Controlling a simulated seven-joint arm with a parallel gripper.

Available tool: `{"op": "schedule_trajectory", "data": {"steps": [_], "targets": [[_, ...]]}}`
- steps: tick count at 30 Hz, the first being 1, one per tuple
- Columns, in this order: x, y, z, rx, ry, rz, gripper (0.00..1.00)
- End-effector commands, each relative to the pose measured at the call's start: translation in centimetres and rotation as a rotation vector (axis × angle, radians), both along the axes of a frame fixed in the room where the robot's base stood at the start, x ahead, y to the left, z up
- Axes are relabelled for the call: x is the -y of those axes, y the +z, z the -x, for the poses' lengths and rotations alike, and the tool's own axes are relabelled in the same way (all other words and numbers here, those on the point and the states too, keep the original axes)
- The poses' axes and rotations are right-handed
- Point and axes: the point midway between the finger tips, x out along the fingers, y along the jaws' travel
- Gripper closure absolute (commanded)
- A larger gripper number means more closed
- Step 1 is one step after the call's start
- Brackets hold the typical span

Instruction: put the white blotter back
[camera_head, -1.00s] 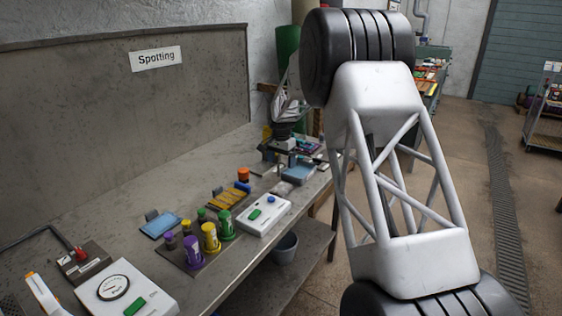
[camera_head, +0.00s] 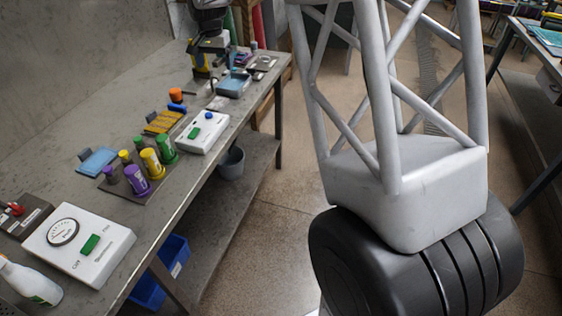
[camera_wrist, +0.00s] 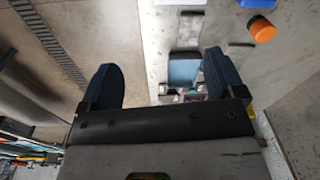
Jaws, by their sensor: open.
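A small pale flat piece (camera_head: 218,103) lies on the bench between the white box with a green button and the blue tray. It may be the white blotter, but I cannot tell for sure. In the wrist view a greyish flat piece (camera_wrist: 190,28) lies in the matching place, beyond the blue tray.
The bench (camera_head: 180,222) holds a white button box (camera_head: 202,132), purple, yellow and green bottles (camera_head: 137,180), an orange-capped jar (camera_head: 176,95), a blue pad (camera_head: 97,161) and a larger white dial box (camera_head: 80,243). A grey bucket (camera_head: 231,162) stands below.

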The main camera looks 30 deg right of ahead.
Motion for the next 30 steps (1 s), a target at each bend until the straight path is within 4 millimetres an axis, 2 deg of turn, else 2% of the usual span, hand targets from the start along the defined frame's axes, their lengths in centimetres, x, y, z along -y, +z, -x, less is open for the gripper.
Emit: {"op": "schedule_trajectory", "data": {"steps": [3,13,22,30], "targets": [[-0.2,1.9,3.4,0.014,0.038,0.003,0.12],[-0.8,5.5,12.8,0.047,0.148,0.014,0.12],[-1.2,7.3,21.7,0.075,0.247,0.027,0.12],[-1.5,7.6,29.8,0.102,0.336,0.041,0.12]]}}
